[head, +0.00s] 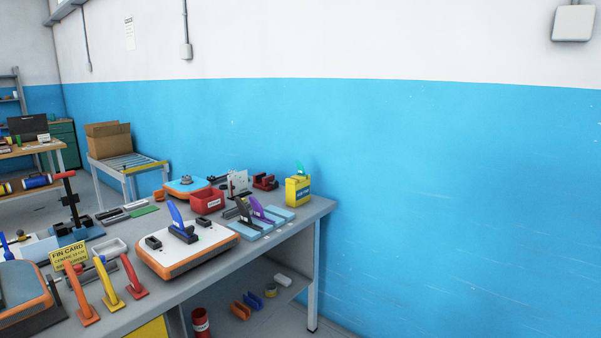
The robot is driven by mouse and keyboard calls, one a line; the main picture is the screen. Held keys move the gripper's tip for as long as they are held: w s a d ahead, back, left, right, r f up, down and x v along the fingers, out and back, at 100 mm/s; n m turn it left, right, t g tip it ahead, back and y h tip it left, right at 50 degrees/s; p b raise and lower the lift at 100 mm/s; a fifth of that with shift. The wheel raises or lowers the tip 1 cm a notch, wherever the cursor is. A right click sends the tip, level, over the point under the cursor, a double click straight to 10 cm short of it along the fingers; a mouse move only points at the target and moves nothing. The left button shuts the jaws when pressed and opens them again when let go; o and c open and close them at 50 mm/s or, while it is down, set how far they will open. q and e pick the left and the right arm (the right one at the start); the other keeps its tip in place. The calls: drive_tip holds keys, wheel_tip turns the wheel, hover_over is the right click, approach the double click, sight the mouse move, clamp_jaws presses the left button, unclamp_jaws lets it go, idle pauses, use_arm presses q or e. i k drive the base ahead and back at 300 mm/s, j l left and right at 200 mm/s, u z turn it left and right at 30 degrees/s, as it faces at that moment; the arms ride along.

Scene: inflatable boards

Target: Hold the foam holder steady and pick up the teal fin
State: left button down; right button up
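A light blue foam holder (277,214) lies on the workbench near its right end. A black fin (244,211) and a purple fin (260,209) stand upright in it, and its right part looks bare. A small green to teal fin (300,168) sticks up from the yellow box (298,191) behind the holder; its lower part is hidden. It is the closest match to a teal fin that I see, but it is too small to be sure. Neither of my grippers is in view.
A white and orange board (205,239) with a blue fin (175,214) lies left of the holder. A red bin (207,202) stands behind. Red, yellow and orange upright pieces and a yellow card (69,254) are at the front left. The floor right of the bench looks clear.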

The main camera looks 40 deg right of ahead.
sight(300, 169)
drive_tip(key=i+l+z, duration=0.45)
drive_tip(key=i+l, duration=1.05)
drive_tip(key=i, duration=0.15)
